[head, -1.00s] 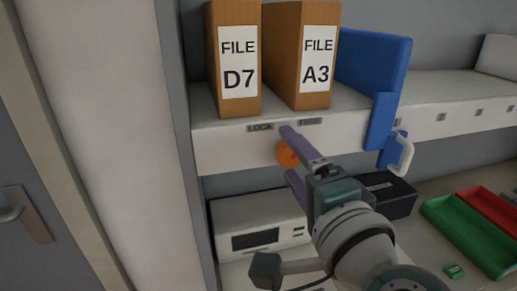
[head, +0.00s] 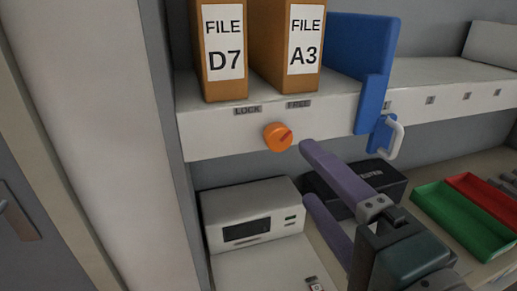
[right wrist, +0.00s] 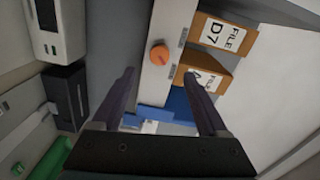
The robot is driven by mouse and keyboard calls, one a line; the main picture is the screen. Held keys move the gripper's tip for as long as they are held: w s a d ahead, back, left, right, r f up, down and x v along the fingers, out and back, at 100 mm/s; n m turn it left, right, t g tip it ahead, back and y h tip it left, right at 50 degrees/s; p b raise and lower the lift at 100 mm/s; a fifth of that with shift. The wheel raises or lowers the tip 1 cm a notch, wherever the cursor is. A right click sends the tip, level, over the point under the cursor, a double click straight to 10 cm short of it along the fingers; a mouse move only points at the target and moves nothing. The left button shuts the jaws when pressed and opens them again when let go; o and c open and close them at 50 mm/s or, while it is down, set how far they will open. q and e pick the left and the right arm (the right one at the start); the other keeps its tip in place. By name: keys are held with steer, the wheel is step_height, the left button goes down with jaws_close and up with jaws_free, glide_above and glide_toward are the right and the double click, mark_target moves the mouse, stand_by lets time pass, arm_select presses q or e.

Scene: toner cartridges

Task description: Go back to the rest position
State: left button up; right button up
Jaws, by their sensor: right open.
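My right gripper (head: 307,174) has two purple fingers, spread apart and empty. In the head view it is to the right of and below an orange round knob (head: 278,137) on the white shelf front, clear of it. The knob sits below the LOCK (head: 247,111) and FREE (head: 298,104) labels, and its dark pointer mark slants up and right, toward FREE. The right wrist view shows the open fingers (right wrist: 159,77) with the knob (right wrist: 160,54) beyond them, between their tips in the picture. My left gripper is not in view.
File boxes D7 (head: 222,50) and A3 (head: 289,45) stand on the shelf beside a blue panel (head: 358,48) with a white handle (head: 395,138). Below are a white device (head: 250,220), a black box (head: 376,177), a green tray (head: 460,219) and a red tray (head: 487,197).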

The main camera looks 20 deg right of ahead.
steer(key=s+a+f+n+g+y, duration=0.5)
steer(key=n+g, duration=0.1)
steer(key=n, duration=0.6)
steer(key=s+d+f+n+g+h, duration=0.5)
steer(key=s+d+n+g, duration=0.15)
steer(key=s+d, duration=0.3)
step_height(320, 180, up, 23)
steer(key=s+g+p, duration=0.1)
steer(key=p, duration=2.2)
steer(key=shift+s+d, duration=0.25)
steer(key=shift+d, duration=0.05)
steer(key=shift+r+m+g, duration=0.1)
steer(key=shift+m+g, duration=0.15)
